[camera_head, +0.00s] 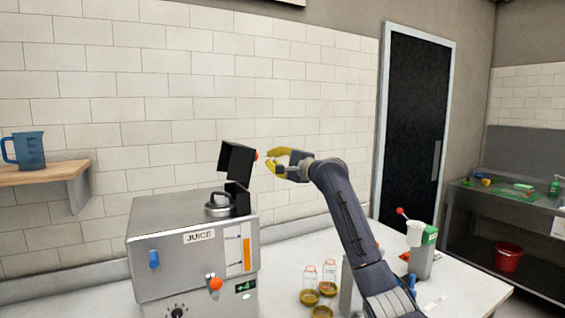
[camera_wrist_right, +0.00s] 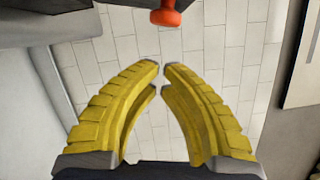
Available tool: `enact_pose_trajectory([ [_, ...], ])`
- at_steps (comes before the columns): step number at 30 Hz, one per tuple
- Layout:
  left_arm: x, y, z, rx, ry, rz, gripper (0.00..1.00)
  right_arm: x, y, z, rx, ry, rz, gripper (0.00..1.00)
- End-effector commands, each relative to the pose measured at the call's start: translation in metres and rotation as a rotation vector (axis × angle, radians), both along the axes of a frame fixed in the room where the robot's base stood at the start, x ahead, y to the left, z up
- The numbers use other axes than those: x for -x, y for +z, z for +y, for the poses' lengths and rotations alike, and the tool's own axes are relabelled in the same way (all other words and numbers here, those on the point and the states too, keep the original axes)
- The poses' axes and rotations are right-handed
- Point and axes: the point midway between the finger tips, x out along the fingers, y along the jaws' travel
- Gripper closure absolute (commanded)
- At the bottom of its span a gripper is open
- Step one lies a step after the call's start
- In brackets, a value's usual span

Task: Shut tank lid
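The juicer (camera_head: 190,250) is a grey metal box with a "JUICE" label, on the counter at the lower left of the head view. Its black tank lid (camera_head: 236,160) stands raised at the machine's back right. An orange-red knob (camera_head: 256,155) sits on the lid's right side; in the wrist view the knob (camera_wrist_right: 165,17) is at the top, beyond my fingertips. My right gripper (camera_head: 270,160) has yellow fingers, just right of the knob. In the wrist view the fingertips (camera_wrist_right: 162,72) are apart by a narrow gap, with nothing between them. My left gripper is out of view.
A round metal cap with a handle (camera_head: 218,205) is on the juicer's top. Glass jars (camera_head: 328,272) stand on the counter right of the juicer. A blue jug (camera_head: 28,150) is on a wooden shelf (camera_head: 45,174) at left.

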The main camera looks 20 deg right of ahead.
Motion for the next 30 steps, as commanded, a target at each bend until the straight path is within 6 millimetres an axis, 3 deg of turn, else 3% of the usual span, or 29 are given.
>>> enact_pose_trajectory([
  [9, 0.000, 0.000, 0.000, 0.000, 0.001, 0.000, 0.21, 0.005, 0.005, 0.023, 0.000, 0.000, 0.000, 1.00],
  [25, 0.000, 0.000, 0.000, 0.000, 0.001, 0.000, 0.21, 0.005, 0.006, 0.026, 0.003, 0.000, 0.000, 1.00],
  [30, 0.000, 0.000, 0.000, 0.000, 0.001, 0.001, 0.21, 0.004, 0.010, 0.037, 0.039, 0.009, -0.007, 1.00],
])
